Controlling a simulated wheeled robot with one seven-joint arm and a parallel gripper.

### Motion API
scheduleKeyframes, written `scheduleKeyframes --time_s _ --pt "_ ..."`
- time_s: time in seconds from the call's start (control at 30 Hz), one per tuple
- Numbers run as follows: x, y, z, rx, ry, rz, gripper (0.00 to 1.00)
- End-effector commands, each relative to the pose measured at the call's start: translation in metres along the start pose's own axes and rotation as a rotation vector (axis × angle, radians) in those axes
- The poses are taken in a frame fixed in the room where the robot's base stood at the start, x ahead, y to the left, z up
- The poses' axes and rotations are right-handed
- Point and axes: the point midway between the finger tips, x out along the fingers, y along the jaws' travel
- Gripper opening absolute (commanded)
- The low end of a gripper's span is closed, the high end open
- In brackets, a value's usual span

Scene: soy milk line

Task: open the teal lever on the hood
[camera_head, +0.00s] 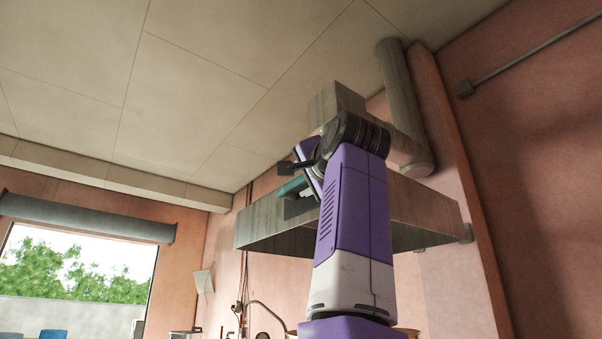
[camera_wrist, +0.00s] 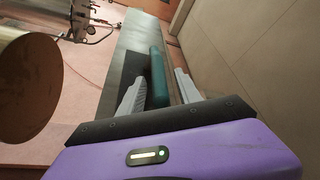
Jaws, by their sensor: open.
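The teal lever (camera_wrist: 157,76) lies between the two grey fingers of my gripper (camera_wrist: 160,79) in the wrist view. The fingers are open, one on each side of the lever. A gap shows on the right side; on the left I cannot tell whether the finger touches. In the head view the lever (camera_head: 291,187) shows as a small teal bar at the upper front of the metal hood (camera_head: 272,230). My purple arm reaches up in front of the hood and hides its middle. The hood's grey face (camera_wrist: 125,55) also shows in the wrist view.
A metal duct (camera_head: 402,95) rises behind the hood to the ceiling. A large metal cylinder (camera_wrist: 25,80) is near at left in the wrist view. The pink wall (camera_head: 545,170) is at right. Open air lies left of the hood.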

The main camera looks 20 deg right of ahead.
Motion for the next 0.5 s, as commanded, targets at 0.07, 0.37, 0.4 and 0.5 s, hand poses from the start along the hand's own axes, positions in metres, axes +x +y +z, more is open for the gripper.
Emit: scheduleKeyframes --time_s 0.07,0.37,0.4,0.5 --pt "0.0049 -0.0004 -0.0002 0.000 0.000 0.000 0.41" --pt "0.0063 0.0008 0.0006 0.000 0.000 0.000 0.39" --pt "0.0063 0.0007 0.0006 0.000 0.000 0.000 0.31" --pt "0.0062 0.0007 0.0006 0.000 0.000 0.000 0.11"
